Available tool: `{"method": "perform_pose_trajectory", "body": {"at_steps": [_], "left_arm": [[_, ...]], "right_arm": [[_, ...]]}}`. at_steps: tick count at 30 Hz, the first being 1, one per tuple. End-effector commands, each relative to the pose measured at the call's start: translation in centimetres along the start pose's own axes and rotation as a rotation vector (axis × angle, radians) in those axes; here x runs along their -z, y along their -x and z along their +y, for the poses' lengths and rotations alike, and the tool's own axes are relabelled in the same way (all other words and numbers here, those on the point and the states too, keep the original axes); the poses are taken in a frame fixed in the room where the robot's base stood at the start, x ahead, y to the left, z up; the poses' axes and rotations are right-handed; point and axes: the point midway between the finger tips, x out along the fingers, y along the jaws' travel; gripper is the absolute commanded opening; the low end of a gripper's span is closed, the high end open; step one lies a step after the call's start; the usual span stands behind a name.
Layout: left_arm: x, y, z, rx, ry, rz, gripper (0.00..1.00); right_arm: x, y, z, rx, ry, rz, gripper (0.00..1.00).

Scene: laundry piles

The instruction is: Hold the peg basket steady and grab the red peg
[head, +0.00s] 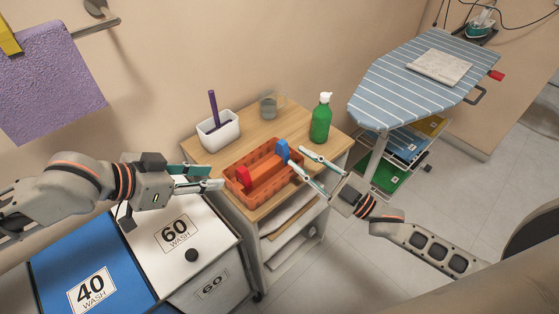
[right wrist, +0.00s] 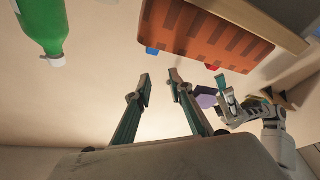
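The orange peg basket (head: 262,197) sits on the wooden top of a small cart. The red peg (head: 243,176) stands up at its left end and the blue peg (head: 283,151) at its right end. My left gripper (head: 215,178) is open and empty, its tips close to the basket's left end; I cannot tell if they touch. My right gripper (head: 295,157) is open at the basket's right end near the blue peg. In the right wrist view its open fingers (right wrist: 159,76) have nothing between them, and the basket (right wrist: 205,35) appears beyond them.
On the cart top (head: 283,115) stand a white holder (head: 218,133) with a purple stick, a glass mug (head: 271,105) and a green bottle (head: 321,120). A striped ironing board (head: 400,88) is at the right. Laundry bins (head: 180,235) are below my left arm.

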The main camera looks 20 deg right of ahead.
Motion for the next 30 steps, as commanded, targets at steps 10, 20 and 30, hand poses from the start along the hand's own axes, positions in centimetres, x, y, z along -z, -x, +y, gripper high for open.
{"method": "perform_pose_trajectory", "body": {"at_steps": [10,20,30], "left_arm": [[0.0,0.0,0.0,0.000,0.000,0.000,0.28],[0.0,0.0,0.0,0.000,0.000,0.000,0.28],[0.0,0.0,0.0,0.000,0.000,0.000,0.28]], "right_arm": [[13.2,-9.0,-6.8,0.213,0.444,0.476,0.22],[21.4,-9.9,-14.8,0.405,0.880,0.941,0.22],[21.9,-6.6,-20.8,0.629,1.323,1.430,0.22]]}}
